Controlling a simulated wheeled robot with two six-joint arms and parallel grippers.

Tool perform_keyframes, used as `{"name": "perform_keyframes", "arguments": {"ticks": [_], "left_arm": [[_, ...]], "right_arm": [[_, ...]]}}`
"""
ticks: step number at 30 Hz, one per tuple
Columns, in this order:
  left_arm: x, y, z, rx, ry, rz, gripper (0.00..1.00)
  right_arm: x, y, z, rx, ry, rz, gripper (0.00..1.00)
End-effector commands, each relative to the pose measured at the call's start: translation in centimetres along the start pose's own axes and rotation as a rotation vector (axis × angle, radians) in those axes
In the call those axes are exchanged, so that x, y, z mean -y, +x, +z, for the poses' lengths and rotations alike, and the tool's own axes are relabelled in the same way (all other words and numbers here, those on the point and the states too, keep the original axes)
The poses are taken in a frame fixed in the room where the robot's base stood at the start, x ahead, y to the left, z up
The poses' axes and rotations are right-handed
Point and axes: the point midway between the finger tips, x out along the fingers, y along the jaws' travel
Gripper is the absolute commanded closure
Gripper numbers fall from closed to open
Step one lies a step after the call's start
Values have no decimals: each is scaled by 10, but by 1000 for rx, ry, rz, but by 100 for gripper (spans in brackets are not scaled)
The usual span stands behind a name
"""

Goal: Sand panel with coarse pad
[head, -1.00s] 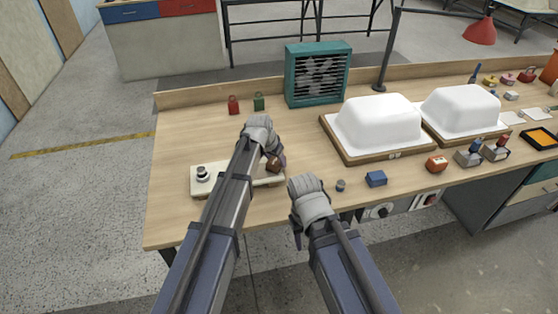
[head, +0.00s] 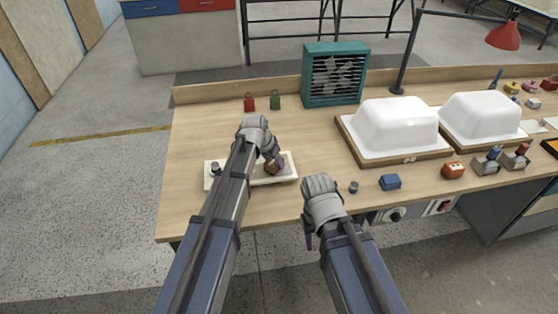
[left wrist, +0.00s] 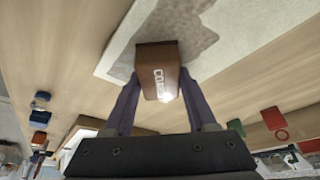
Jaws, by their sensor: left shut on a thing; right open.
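The panel (head: 286,172) is a pale flat board lying near the front left of the bench, with a round dark-topped knob at its left end. In the left wrist view, the panel (left wrist: 125,45) has a rough grey patch. My left gripper (head: 270,160) is shut on a brown block with white lettering, the coarse pad (left wrist: 157,72). The pad also shows in the head view (head: 272,169), over the panel's right part. Whether it touches the panel is unclear. My right gripper (head: 309,232) is open and empty in front of the bench edge; its fingers are mostly hidden.
Red (head: 249,103) and green (head: 275,100) items and a teal fan box (head: 334,75) stand behind the panel. Two white tub shells (head: 396,125) sit on wooden bases to the right. A blue block (head: 390,182) and an orange-red block (head: 452,170) lie near the front edge.

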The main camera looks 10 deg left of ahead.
Motion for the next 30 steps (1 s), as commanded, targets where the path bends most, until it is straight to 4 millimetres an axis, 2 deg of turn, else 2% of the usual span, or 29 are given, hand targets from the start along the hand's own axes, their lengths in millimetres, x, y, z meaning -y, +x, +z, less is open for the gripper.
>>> {"name": "perform_keyframes", "arguments": {"ticks": [10, 21, 30], "left_arm": [[8, -2, 8, 8, -1, -5, 87], [27, -12, 25, 6, 0, -4, 87], [29, -12, 27, 4, -1, -3, 87]], "right_arm": [[0, 0, 0, 0, 0, 0, 50], [0, -2, 0, 0, 0, 0, 50], [0, -1, 0, 0, 0, 0, 50]]}}
